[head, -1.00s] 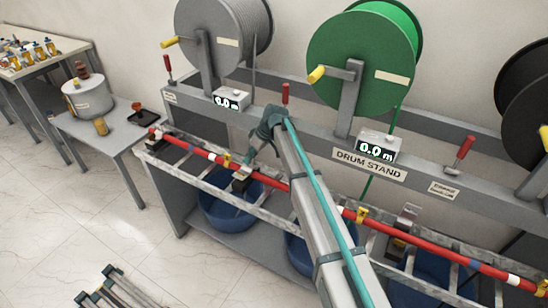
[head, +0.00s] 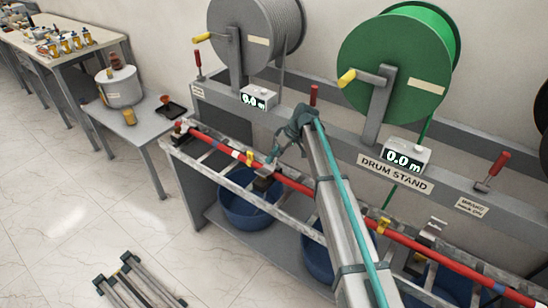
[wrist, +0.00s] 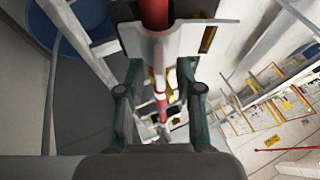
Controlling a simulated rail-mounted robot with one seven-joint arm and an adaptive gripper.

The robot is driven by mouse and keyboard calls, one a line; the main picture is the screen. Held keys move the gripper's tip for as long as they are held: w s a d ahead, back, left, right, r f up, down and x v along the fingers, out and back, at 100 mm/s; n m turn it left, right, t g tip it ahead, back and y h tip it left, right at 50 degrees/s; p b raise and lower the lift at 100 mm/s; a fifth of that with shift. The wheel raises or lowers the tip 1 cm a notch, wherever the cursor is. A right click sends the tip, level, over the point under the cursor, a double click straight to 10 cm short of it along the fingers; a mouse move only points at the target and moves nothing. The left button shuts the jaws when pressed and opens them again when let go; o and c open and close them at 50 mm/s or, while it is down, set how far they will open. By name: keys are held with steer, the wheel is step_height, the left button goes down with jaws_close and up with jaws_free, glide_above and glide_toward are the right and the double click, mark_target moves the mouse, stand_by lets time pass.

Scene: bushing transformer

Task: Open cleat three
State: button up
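A red cable (head: 330,196) with white and blue bands runs along a ladder-type tray (head: 293,212). A cleat with a pale metal part (head: 264,180) sits on the tray near my gripper (head: 271,160), around the cable. A second cleat (head: 429,236) farther right has its metal part raised. No cleat number is readable. In the wrist view my gripper (wrist: 160,75) has its fingers apart, with a gap between them. A bent silver plate (wrist: 180,42) lies just ahead of the fingertips, next to the red cable (wrist: 154,14). Whether they touch it is unclear.
The drum stand (head: 395,173) holds a green drum (head: 395,60) and a grey drum (head: 240,45) behind the tray. Blue tubs (head: 247,210) stand below. Yellow clips (head: 249,158) sit on the cable.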

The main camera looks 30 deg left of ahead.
steer(key=v, duration=1.2)
steer(key=shift+d, duration=0.1)
